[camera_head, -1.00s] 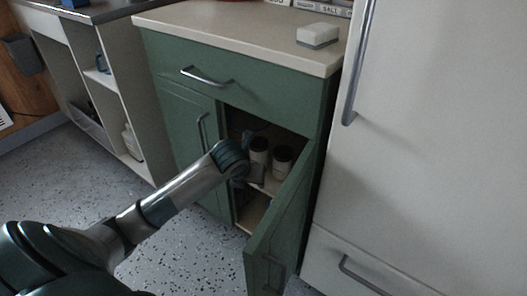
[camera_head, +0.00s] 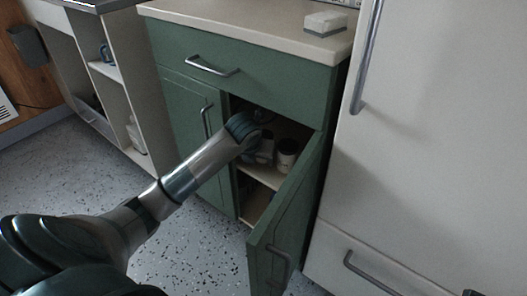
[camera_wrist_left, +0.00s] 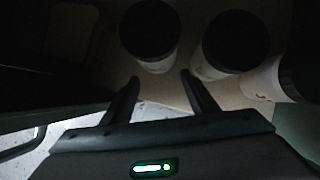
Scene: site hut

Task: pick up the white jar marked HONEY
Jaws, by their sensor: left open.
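In the head view, an open green cupboard (camera_head: 238,98) holds pale jars with dark lids on its shelf. One jar (camera_head: 287,153) shows clear of my arm; another (camera_head: 266,149) is partly hidden by it. In the left wrist view, a white jar with a black lid (camera_wrist_left: 155,64) stands just beyond my left gripper (camera_wrist_left: 161,78), roughly in line with its fingers. A second jar (camera_wrist_left: 208,70) stands to its right, and a third pale one (camera_wrist_left: 262,84) at the right edge. No HONEY marking is legible. My left gripper is open, with nothing between its fingers.
The open cupboard door (camera_head: 290,215) stands close to the right of my left arm. A white fridge (camera_head: 430,150) is further right. A sponge-like block (camera_head: 326,23) lies on the worktop (camera_head: 240,22). Open shelving (camera_head: 112,75) stands at the left.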

